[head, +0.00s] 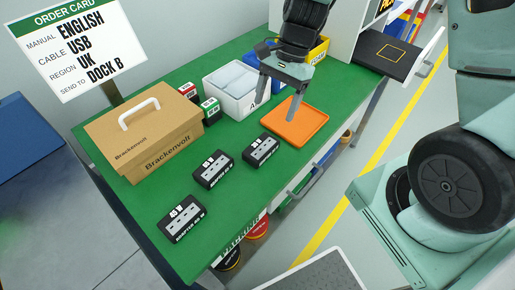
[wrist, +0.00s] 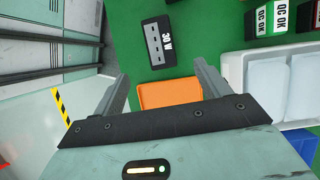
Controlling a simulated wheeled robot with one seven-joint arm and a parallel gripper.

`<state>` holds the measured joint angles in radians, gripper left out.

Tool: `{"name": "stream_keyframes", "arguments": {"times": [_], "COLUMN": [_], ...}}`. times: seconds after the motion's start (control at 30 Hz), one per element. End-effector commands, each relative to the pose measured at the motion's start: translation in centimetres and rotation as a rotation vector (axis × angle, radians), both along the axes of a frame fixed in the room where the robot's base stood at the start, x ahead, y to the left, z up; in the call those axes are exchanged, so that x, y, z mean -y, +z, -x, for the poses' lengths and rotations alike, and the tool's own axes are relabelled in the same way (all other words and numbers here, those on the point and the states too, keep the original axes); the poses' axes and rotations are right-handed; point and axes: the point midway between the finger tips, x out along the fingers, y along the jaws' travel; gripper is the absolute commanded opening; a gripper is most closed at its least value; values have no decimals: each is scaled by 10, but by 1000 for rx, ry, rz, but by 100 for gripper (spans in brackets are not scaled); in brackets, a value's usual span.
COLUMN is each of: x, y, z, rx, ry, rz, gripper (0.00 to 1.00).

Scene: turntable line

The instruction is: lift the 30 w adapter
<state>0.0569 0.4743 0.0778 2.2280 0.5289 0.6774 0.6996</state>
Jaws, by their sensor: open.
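The 30 W adapter is a black block with a white "30 W" label and grey sockets; it lies on the green table at the top of the wrist view (wrist: 157,42). In the head view, the adapter nearest the orange tray (head: 260,149) appears to be this one. My gripper (head: 277,106) is open and empty, pointing down above the tray area, behind the adapter and apart from it. In the wrist view my gripper's fingers (wrist: 160,76) are spread, with the adapter beyond their tips.
Two other black adapters, one in the middle (head: 213,169) and one nearer the front (head: 185,219), lie on the table. An orange tray (head: 295,143), a white bin (head: 225,105) and a cardboard box (head: 148,150) stand around. Bare green table separates the adapters.

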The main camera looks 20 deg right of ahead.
Motion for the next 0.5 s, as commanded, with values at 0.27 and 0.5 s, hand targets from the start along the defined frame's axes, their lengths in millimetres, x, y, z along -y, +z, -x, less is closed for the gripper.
{"name": "stream_keyframes", "arguments": {"times": [0.27, 0.5], "x": [-19, -26], "y": [-51, -68], "z": [10, 12], "rx": [-3, -1], "ry": [3, 2], "rz": [-1, -1], "gripper": [75, 75]}}
